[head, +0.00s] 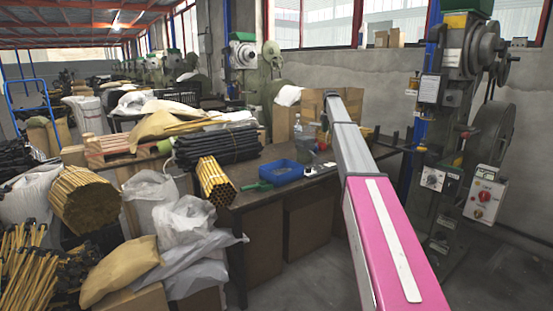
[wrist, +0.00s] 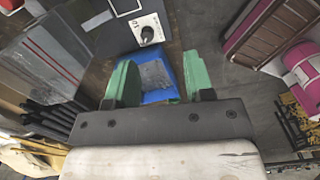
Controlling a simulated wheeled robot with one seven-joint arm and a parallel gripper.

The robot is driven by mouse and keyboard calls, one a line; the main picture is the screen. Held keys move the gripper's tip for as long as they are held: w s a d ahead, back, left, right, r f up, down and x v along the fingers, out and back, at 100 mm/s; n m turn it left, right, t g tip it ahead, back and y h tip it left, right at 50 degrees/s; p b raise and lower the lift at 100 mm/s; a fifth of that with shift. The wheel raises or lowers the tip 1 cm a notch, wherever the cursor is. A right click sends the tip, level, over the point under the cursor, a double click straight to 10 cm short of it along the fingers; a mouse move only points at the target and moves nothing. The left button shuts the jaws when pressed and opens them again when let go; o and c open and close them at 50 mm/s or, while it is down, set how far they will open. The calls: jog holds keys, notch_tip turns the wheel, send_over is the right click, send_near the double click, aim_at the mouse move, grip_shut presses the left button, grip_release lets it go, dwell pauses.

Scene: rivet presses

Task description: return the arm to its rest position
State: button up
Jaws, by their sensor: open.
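My arm (head: 395,235), pink and grey, reaches out straight over the workbench area in the head view. Its far end lies near a cardboard box at the back, and my gripper cannot be made out there. In the wrist view my gripper (wrist: 158,75) has two green fingers spread wide apart. No object is held between them. A blue bin (wrist: 160,97) shows below and between the fingers, with something grey inside.
The workbench (head: 262,208) carries a blue bin (head: 281,172), a green-handled item (head: 258,185) and black bundled rods (head: 215,147). A rivet press (head: 450,130) stands at right. Sacks and yellow rod bundles (head: 90,200) crowd the left.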

jog(key=s+a+f+m, duration=0.3)
jog(key=s+f+m, duration=0.3)
jog(key=s+f, duration=0.75)
jog(key=s+a+f+m, duration=0.2)
jog(key=s+f+m, duration=0.3)
jog(key=s+f, duration=0.8)
jog(key=s+a+f+m, duration=0.1)
jog(key=s+f+m, duration=0.3)
jog(key=s, duration=0.7)
jog(key=s+a+f+m, duration=0.1)
jog(key=s+f+m, duration=0.3)
jog(key=s, duration=0.7)
jog(key=s+a+f+m, duration=0.1)
jog(key=s+f+m, duration=0.3)
jog(key=s, duration=0.7)
jog(key=shift+s+a+f+m, duration=0.2)
jog(key=shift+s+a+m, duration=0.2)
jog(key=shift+m, duration=0.1)
